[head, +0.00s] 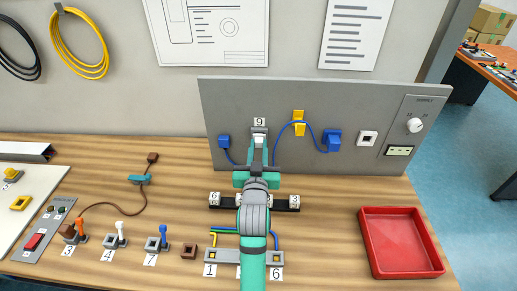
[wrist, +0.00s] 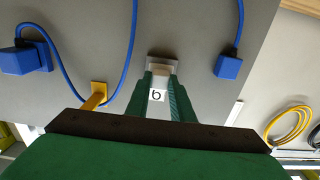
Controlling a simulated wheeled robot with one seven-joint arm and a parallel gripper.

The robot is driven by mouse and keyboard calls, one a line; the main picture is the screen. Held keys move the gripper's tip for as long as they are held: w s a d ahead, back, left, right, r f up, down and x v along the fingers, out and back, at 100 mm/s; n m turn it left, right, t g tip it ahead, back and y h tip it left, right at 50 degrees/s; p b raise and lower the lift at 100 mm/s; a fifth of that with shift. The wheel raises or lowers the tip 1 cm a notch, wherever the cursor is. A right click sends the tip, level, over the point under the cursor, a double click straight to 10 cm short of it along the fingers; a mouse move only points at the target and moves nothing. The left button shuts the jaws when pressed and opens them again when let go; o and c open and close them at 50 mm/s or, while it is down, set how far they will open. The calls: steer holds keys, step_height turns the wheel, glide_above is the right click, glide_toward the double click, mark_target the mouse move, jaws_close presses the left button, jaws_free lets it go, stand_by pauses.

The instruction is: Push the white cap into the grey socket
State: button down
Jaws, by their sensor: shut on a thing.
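The grey socket (head: 259,129) is on the upright grey panel, just under a label reading 9. It also shows in the wrist view (wrist: 161,61), at the tips of my fingers. My gripper (head: 259,139) reaches the panel there and is shut on a small pale piece, which I take to be the white cap (wrist: 160,70). The cap is at the socket's mouth, mostly hidden by the fingers and the socket. I cannot tell how deep it sits. In the wrist view the two green fingers (wrist: 160,84) stand on either side of the label.
A blue plug (head: 224,141) is left of the socket. A yellow clip (head: 299,122) and a blue block (head: 333,141) with a blue cable are to the right. A white-framed socket (head: 368,138) is further right. A red tray (head: 400,243) stands on the bench.

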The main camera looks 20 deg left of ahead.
steer(key=shift+w+a, duration=0.2)
steer(key=shift+w, duration=0.3)
stand_by(0.8)
steer(key=c, duration=1.7)
jaws_free()
steer(key=shift+w, duration=0.15)
steer(key=shift+o, duration=1.3)
steer(key=shift+d, duration=0.15)
steer(key=shift+s, duration=0.3)
steer(key=v, duration=1)
steer(key=shift+s, duration=0.15)
